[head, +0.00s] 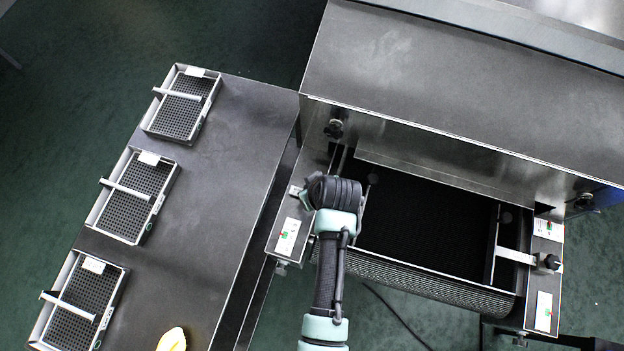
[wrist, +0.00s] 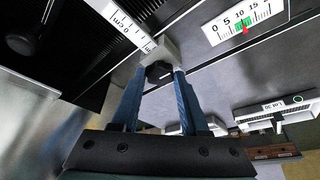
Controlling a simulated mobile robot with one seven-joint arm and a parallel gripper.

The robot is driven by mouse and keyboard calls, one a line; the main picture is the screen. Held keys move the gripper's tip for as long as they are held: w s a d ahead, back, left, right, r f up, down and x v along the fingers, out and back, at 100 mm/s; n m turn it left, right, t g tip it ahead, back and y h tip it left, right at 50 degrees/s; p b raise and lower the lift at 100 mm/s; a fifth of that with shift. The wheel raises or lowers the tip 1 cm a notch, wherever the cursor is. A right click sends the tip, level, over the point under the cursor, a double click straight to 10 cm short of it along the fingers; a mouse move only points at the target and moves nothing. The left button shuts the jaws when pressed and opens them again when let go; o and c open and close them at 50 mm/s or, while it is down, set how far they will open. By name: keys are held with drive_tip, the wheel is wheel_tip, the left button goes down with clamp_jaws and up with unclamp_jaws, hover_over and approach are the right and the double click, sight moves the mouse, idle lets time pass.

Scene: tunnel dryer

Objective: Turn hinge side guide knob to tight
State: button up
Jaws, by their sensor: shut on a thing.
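A small dark knob (wrist: 158,70) sits on a grey block (wrist: 163,50) at the end of a white scale strip in the wrist view. My gripper (wrist: 152,76) has its two blue fingers on either side of this knob and is shut on it. The knob's top and its turn mark cannot be made out. In the head view my wrist hangs over the left side rail of the dryer's infeed belt and hides this knob. A matching side guide knob (head: 552,262) stands uncovered on the right rail.
A label with a green band and red pointer (wrist: 243,25) lies beside the knob. The dark belt (head: 430,225) runs under the hood (head: 440,75). A side table (head: 215,165) at left carries several mesh trays (head: 135,192) and a yellow item (head: 172,340).

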drive_tip(key=shift+m, duration=0.3)
clamp_jaws()
drive_tip(key=m+p, duration=0.1)
drive_tip(key=m+h+p, duration=0.1)
drive_tip(key=m, duration=0.1)
drive_tip(key=shift+s+a+r, duration=0.1)
drive_tip(key=shift+a, duration=0.15)
drive_tip(key=m+h+p, duration=0.1)
drive_tip(key=m+h, duration=0.1)
drive_tip(key=m, duration=0.3)
drive_tip(key=shift+a, duration=0.15)
drive_tip(key=m+h, duration=0.1)
drive_tip(key=m, duration=0.1)
drive_tip(key=m+h+b, duration=0.1)
drive_tip(key=m, duration=0.2)
drive_tip(key=shift+w+a+f+g, duration=0.2)
drive_tip(key=shift+g, duration=0.1)
drive_tip(key=shift+w+a+m+g+h+b, duration=0.1)
drive_tip(key=shift+m+g+h+b, duration=0.25)
drive_tip(key=shift+m, duration=0.75)
drive_tip(key=shift+m+g+h+b, duration=0.15)
drive_tip(key=shift+m+g+b, duration=0.3)
drive_tip(key=shift+m, duration=0.65)
drive_tip(key=o, duration=1.1)
unclamp_jaws()
drive_tip(key=shift+o, duration=0.2)
